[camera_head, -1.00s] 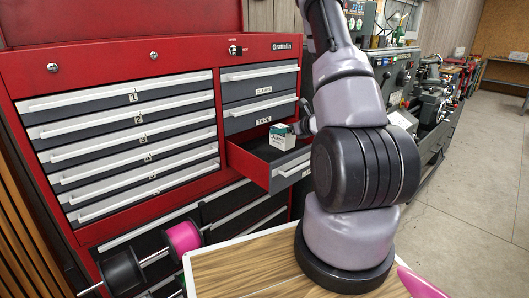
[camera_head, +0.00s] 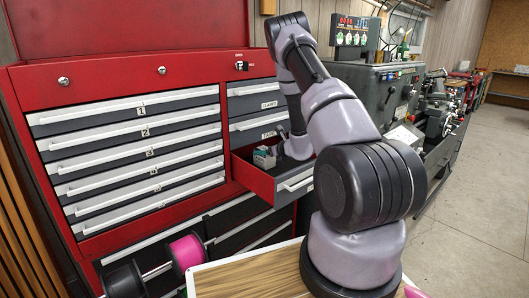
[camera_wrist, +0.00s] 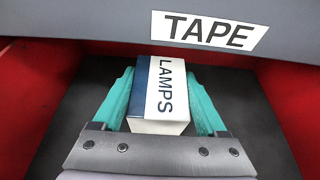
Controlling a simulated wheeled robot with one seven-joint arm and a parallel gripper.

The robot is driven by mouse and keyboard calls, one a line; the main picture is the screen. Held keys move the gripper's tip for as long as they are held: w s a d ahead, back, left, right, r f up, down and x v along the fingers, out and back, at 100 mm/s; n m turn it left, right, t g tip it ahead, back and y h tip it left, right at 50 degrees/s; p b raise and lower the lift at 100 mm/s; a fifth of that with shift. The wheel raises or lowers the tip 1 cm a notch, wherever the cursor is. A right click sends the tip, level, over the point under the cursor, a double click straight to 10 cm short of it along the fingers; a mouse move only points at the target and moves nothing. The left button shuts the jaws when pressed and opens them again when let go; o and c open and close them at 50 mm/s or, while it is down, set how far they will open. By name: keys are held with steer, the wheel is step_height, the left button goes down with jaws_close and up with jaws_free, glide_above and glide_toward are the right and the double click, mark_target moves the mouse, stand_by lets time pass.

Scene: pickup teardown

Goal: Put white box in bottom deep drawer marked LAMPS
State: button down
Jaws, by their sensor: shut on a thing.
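The white box (camera_wrist: 166,112), with a dark blue side and LAMPS printed on it, sits between the teal fingers of my gripper (camera_wrist: 160,76) in the wrist view. My gripper is shut on it. In the head view the white box (camera_head: 264,157) is inside the open bottom deep drawer (camera_head: 294,184), low behind its front wall; my arm partly hides it. The drawer's dark floor (camera_wrist: 75,125) and red side walls show around the box in the wrist view. I cannot tell whether the box touches the floor. The drawer's own label is not readable.
A shut drawer marked TAPE (camera_wrist: 216,32) overhangs the back of the open drawer. Several shut drawers with white handles (camera_head: 140,150) fill the red cabinet's left side. Floor at the right is clear.

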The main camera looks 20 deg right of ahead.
steer(key=shift+f, duration=0.1)
jaws_free()
steer(key=v, duration=1.1)
steer(key=s+a+r+n+g+y, duration=0.3)
steer(key=s+a+r+n, duration=0.25)
steer(key=a+r, duration=0.45)
steer(key=s+a+r+n+g+y, duration=0.3)
steer(key=s+a+r+n, duration=0.35)
steer(key=r, duration=0.55)
steer(key=s+a+r+n+g+h, duration=0.35)
steer(key=s+r+n, duration=0.25)
steer(key=s+n, duration=0.4)
steer(key=s+d+r+n+t+h, duration=0.4)
steer(key=s+r+n+h, duration=0.1)
steer(key=s, duration=0.4)
steer(key=shift+s+d+r+n, duration=0.2)
steer(key=shift+d+r+n, duration=0.1)
steer(key=shift+n, duration=0.1)
